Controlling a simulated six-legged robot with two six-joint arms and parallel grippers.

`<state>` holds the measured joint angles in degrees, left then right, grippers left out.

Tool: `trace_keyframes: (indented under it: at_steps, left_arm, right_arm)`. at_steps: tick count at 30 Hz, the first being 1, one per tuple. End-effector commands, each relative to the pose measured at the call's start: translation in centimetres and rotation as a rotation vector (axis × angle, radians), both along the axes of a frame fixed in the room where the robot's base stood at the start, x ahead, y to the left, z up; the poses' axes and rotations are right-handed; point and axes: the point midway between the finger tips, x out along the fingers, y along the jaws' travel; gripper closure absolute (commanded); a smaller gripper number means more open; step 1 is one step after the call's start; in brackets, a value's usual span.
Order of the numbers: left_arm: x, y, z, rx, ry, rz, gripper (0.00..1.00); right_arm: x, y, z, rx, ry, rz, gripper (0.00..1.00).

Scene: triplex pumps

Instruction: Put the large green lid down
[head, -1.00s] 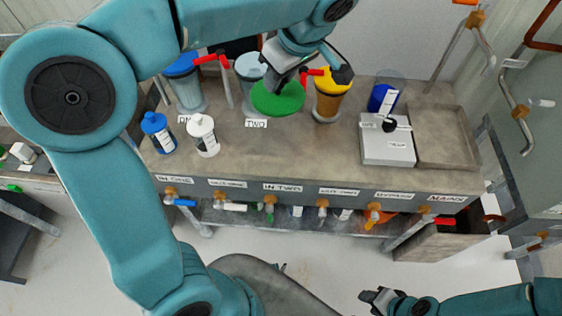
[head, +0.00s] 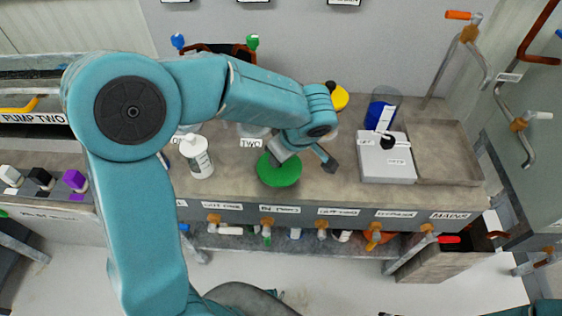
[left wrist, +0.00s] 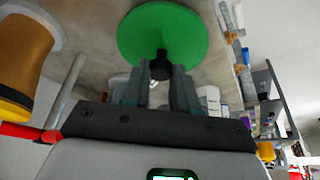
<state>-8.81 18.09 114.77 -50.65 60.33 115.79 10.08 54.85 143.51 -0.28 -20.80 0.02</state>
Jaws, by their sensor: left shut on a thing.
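The large green lid (head: 279,171) is a flat disc over the front half of the grey-brown bench top (head: 230,187), below the TWO label. In the left wrist view the lid (left wrist: 163,30) shows its face with a black knob (left wrist: 160,62). My left gripper (head: 283,158) is shut on that knob; its fingers (left wrist: 160,75) are close together around it. I cannot tell whether the lid touches the bench or hangs just above it. Only a dark sliver at the bottom edge of the head view may be my right gripper; its jaws are hidden.
A white bottle (head: 197,157) stands left of the lid. A white scale (head: 386,158) stands to the right, with a blue-filled beaker (head: 381,112) behind it. My left arm hides most of the yellow-topped container (head: 339,97). Several taps line the bench front. Bare bench lies between lid and scale.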

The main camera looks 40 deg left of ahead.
Motion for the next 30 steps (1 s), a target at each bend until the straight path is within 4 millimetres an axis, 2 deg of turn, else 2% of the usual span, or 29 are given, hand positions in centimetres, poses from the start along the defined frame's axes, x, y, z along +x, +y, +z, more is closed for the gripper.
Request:
trace_keyframes:
  at_steps: [3, 5, 17, 18, 20, 30]
  left_arm:
    - [-0.1, 0.1, -2.2, 0.001, 0.006, -0.001, 1.0]
    - [-0.1, 0.0, -2.9, 0.001, 0.004, 0.0, 1.0]
    - [0.0, 0.0, -3.4, 0.0, 0.0, 0.0, 1.0]
    - [0.0, 0.0, -3.3, 0.0, 0.001, 0.0, 0.66]
    - [0.0, 0.0, -3.2, 0.0, 0.001, 0.0, 0.47]
    - [0.0, 0.0, -2.9, 0.0, 0.001, -0.001, 0.47]
  right_arm:
    - [0.0, 0.0, -0.2, 0.0, 0.0, 0.0, 0.57]
    - [0.0, 0.0, -0.3, 0.0, 0.0, 0.0, 0.57]
    - [0.0, 0.0, -0.8, 0.0, 0.0, 0.0, 0.57]
    - [0.0, 0.0, -0.7, 0.0, 0.0, 0.0, 0.57]
    - [0.0, 0.0, -0.7, 0.0, 0.0, 0.0, 0.57]
    - [0.0, 0.0, -0.3, 0.0, 0.0, 0.0, 0.57]
